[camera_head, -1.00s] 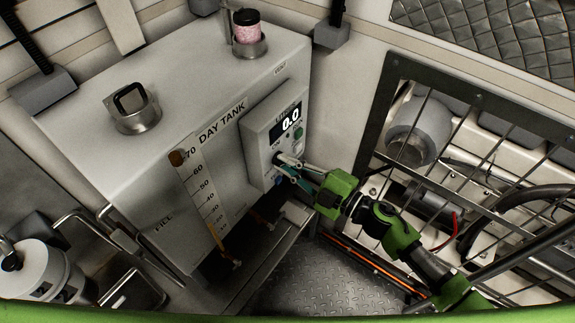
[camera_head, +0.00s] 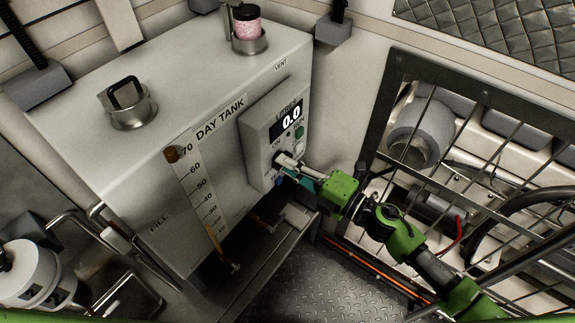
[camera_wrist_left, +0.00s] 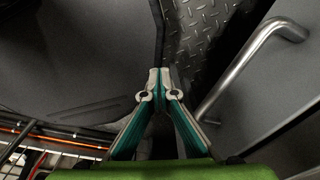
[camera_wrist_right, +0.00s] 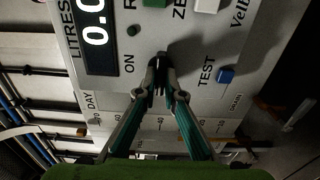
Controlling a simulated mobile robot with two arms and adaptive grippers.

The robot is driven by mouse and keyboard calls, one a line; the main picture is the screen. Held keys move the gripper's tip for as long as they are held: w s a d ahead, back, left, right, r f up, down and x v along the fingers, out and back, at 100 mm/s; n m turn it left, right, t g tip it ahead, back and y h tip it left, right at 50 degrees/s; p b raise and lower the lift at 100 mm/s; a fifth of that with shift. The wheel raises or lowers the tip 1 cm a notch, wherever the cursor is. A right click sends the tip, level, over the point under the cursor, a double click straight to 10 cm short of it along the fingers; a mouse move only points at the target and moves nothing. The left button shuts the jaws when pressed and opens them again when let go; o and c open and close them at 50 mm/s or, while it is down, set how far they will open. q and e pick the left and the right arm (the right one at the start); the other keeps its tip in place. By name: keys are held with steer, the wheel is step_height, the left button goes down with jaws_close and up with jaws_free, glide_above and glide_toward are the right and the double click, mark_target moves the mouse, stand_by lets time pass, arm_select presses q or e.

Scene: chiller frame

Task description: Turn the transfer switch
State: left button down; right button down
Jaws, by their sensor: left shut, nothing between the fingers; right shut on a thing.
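The control box (camera_head: 256,140) is on the side of the grey day tank (camera_head: 90,150), with a lit display reading 0.0. In the right wrist view its panel (camera_wrist_right: 205,45) carries the words LITRES, ON and TEST. My right gripper (camera_head: 281,160) is at the lower part of this panel. In the right wrist view its fingertips (camera_wrist_right: 158,78) are shut on a small dark switch (camera_wrist_right: 161,60) between ON and TEST, mostly hidden by the fingers. My left gripper (camera_wrist_left: 160,80) is shut and empty, away from the panel; it is outside the head view.
A blue button (camera_wrist_right: 226,75) sits by TEST, and a green button (camera_wrist_right: 154,3) and a white one (camera_wrist_right: 206,5) are above. A metal handle (camera_wrist_left: 245,65) is near my left gripper.

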steer(key=shift+f, duration=0.1)
steer(key=c, duration=2.1)
jaws_free()
steer(key=shift+c, duration=0.2)
steer(key=shift+s, duration=0.1)
steer(key=v, duration=1.2)
